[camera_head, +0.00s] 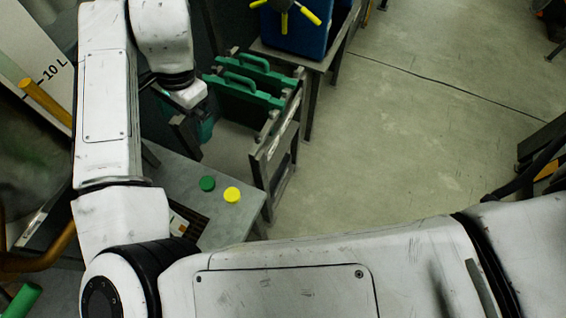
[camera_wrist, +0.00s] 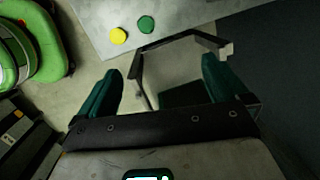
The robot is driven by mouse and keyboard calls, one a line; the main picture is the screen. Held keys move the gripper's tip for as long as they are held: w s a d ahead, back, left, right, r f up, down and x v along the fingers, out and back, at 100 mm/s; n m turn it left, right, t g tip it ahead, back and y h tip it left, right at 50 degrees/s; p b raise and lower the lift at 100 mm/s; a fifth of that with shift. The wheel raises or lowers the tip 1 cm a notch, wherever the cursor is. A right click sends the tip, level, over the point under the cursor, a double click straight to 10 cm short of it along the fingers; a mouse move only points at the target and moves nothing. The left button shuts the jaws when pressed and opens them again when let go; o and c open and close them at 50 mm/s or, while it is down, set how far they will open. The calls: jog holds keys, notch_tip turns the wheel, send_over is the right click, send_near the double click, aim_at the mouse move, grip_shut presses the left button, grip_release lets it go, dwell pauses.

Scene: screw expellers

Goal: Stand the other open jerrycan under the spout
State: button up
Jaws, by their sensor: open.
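My gripper (camera_wrist: 161,68) is open. Its two teal fingers stand apart in the wrist view, with nothing held between them. A dark bracket-like frame and grey floor show beyond and between the fingers. In the head view my gripper (camera_head: 197,130) hangs beside the dark metal rack, partly hidden by my wrist. I cannot make out a jerrycan for certain in either view. A rounded green object (camera_wrist: 45,45) at the upper left of the wrist view is cut off, and I cannot tell what it is. No spout is clearly visible.
A green cap (camera_head: 207,184) and a yellow cap (camera_head: 232,195) lie on a grey table (camera_head: 235,228). Green handled plates (camera_head: 245,88) sit in the rack (camera_head: 277,140). A blue container (camera_head: 293,32) stands behind it. Open floor (camera_head: 400,130) lies to the right.

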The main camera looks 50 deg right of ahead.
jog(key=s+d+f+n+t+h, duration=0.1)
jog(key=s+d+f+n+h, duration=0.2)
jog(key=d, duration=0.9)
jog(key=s+d+f+n+t+h, duration=0.1)
jog(key=s+d+n+h, duration=0.3)
jog(key=d, duration=0.7)
jog(key=s+a+f+n+y, duration=0.1)
jog(key=s+a+f+n, duration=0.2)
jog(key=s, duration=0.4)
jog(key=s+a+f+n+g+y, duration=0.1)
jog(key=s+a+f+n+y, duration=0.1)
jog(key=s+f, duration=0.4)
jog(key=s+a+f+n+g+y, duration=0.1)
jog(key=s+a+f+n, duration=0.3)
jog(key=s, duration=0.6)
jog(key=shift+a+f+y, duration=0.3)
jog(key=shift+a+y, duration=0.2)
jog(key=shift+a, duration=0.6)
